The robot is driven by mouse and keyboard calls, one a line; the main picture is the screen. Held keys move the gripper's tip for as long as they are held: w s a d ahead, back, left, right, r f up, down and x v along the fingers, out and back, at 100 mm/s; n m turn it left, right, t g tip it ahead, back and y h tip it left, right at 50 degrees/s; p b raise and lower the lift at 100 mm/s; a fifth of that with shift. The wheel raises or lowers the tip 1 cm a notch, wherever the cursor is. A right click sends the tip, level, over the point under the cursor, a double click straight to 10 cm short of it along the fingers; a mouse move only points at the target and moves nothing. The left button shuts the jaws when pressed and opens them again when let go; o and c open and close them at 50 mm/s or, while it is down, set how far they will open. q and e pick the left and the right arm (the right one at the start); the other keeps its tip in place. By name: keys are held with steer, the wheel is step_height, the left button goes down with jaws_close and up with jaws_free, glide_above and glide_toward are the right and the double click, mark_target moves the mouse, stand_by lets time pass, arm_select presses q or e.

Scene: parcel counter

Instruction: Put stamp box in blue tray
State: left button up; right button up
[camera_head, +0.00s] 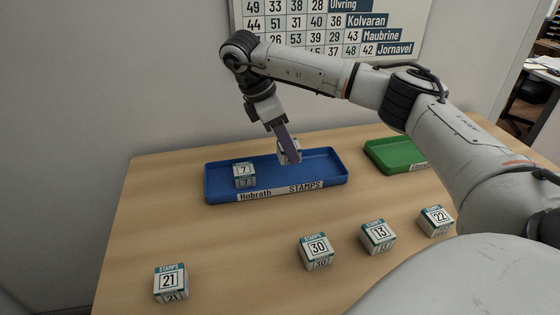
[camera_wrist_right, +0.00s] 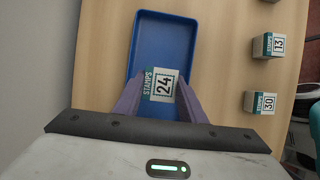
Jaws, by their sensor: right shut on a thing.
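My right gripper (camera_head: 288,153) reaches down over the blue tray (camera_head: 330,170), which is labelled "Hobrath STAMPS". It is shut on stamp box 24 (camera_wrist_right: 161,86), a white box with a teal band. In the head view the held box (camera_head: 296,145) is partly hidden behind a purple finger, over the tray's middle. I cannot tell whether it touches the tray floor. Stamp box 7 (camera_head: 244,174) stands in the left part of the tray. The wrist view shows the tray (camera_wrist_right: 165,40) beneath the held box. My left gripper is out of view.
Stamp boxes 21 (camera_head: 171,283), 30 (camera_head: 316,252), 13 (camera_head: 378,237) and 22 (camera_head: 436,221) stand on the wooden counter (camera_head: 230,250) in front of the tray. A green tray (camera_head: 394,155) lies to the right, partly behind my right arm. A number board (camera_head: 330,25) hangs on the wall.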

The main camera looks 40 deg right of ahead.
mark_target(287, 175)
step_height(287, 175, down, 5)
steer(key=shift+r+b, duration=0.15)
steer(key=shift+b, duration=0.5)
steer(key=shift+f, duration=0.3)
steer(key=shift+f, duration=0.1)
steer(key=o, duration=1.2)
steer(key=shift+c, duration=0.2)
steer(key=p+v, duration=0.3)
steer(key=v, duration=0.8)
steer(key=shift+w+a+r+p, duration=0.1)
steer(key=shift+a+r+p, duration=0.15)
steer(key=shift+r, duration=0.35)
